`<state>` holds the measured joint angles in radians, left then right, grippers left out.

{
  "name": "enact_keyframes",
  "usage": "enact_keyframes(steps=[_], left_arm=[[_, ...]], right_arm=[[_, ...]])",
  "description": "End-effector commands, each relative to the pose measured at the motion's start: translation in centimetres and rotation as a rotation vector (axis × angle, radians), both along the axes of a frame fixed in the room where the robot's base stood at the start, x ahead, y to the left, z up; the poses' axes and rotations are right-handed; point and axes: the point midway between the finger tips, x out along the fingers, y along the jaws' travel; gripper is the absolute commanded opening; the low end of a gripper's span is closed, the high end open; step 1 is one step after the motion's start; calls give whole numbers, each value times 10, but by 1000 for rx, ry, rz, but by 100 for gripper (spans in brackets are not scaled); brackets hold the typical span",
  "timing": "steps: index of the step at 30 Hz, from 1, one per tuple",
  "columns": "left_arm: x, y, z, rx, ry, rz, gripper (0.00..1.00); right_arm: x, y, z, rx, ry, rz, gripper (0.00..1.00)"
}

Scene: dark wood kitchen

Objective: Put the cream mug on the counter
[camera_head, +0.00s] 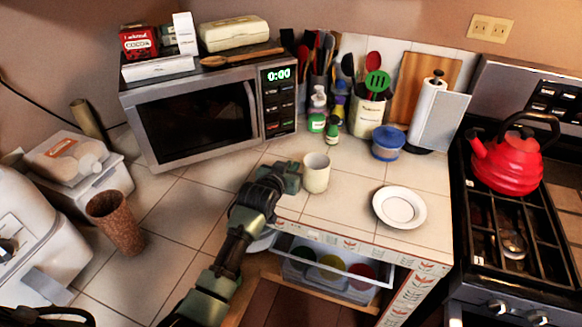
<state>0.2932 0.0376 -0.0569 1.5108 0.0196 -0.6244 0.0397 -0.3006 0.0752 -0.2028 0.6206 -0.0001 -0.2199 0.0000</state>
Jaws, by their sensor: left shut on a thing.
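The cream mug (316,174) is upright at the tiled counter (347,189), near its front edge and left of a white plate. My left gripper (298,178) reaches in from the lower left and is shut on the mug's left side. The mug's left side is partly hidden by the gripper. I cannot tell whether the mug's base touches the counter. My right gripper does not show.
A white plate (399,207) lies right of the mug. An open drawer (335,262) with bowls is below the counter edge. A microwave (210,112) stands behind, a brown cup (116,222) at left, and a red kettle (506,160) on the stove at right.

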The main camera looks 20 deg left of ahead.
Motion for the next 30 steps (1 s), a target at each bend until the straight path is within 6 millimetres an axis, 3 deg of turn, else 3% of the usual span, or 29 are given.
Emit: enact_keyframes(steps=[12,13,15,26,30], left_arm=[[1,0,-4,-1,-5,0,0],[0,0,-5,0,-2,0,18],[0,0,-5,0,-1,0,32],[0,0,0,0,-2,0,32],[-13,0,2,0,-1,0,32]], right_arm=[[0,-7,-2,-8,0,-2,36],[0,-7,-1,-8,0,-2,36],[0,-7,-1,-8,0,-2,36],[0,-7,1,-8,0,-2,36],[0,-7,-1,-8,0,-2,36]])
